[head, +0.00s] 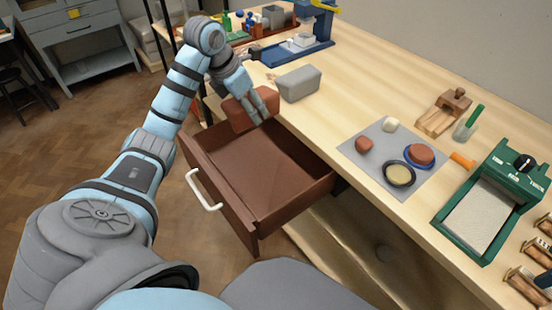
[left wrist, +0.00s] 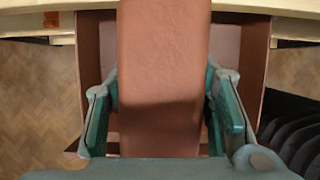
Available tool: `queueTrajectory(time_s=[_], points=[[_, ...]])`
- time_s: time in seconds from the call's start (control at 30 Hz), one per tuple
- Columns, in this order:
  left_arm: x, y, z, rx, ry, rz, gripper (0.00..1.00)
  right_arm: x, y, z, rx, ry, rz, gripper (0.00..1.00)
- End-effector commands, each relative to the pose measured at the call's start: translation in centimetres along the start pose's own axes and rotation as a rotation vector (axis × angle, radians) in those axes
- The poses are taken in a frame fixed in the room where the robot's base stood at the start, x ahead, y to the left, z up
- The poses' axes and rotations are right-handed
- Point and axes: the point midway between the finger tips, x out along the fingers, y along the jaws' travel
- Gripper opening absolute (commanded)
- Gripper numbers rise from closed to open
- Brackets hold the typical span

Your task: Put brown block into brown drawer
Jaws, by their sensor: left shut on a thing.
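The brown block (head: 238,113) is held by my left gripper (head: 262,108), which is shut on it. The block is above the far end of the open brown drawer (head: 208,152), close to the table edge. In the left wrist view the block (left wrist: 163,75) fills the middle between the two fingers, with parts of the drawer (left wrist: 256,60) showing below and beside it. The drawer is pulled out from under the table, has a white handle, and its visible inside is empty. My right gripper is not seen.
A grey block (head: 299,84) lies on the wooden table (head: 345,110) near the held block. A grey mat (head: 420,185) with several small items lies further right. A green slab roller (head: 488,205) stands at the right. Open floor lies left of the drawer.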

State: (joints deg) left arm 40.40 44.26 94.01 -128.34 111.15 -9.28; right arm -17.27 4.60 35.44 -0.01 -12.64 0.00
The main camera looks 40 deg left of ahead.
Motion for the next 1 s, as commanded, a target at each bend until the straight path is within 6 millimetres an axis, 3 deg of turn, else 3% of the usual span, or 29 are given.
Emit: queueTrajectory(time_s=[0.03, 0.13, 0.37, 0.6, 0.7, 0.83, 1.0], points=[[2.6, 0.3, -1.4, 0.005, -0.003, 0.002, 0.00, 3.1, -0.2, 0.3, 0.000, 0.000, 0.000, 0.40], [4.1, 0.6, -2.5, 0.012, -0.003, -0.002, 0.00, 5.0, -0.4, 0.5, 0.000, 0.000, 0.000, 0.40], [7.0, 0.7, -4.1, 0.017, -0.001, -0.007, 0.00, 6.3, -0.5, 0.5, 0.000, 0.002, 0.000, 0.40], [14.0, 0.6, -6.9, 0.017, -0.001, -0.008, 0.00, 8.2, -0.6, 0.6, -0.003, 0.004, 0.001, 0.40], [15.9, 0.7, -7.7, 0.016, -0.002, -0.007, 0.00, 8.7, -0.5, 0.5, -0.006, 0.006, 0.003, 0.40], [17.2, 0.7, -8.2, 0.018, -0.004, -0.006, 0.00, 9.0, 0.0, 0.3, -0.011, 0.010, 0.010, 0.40], [17.5, 0.7, -6.7, 0.016, -0.009, -0.007, 0.00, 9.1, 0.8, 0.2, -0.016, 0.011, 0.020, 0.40]])
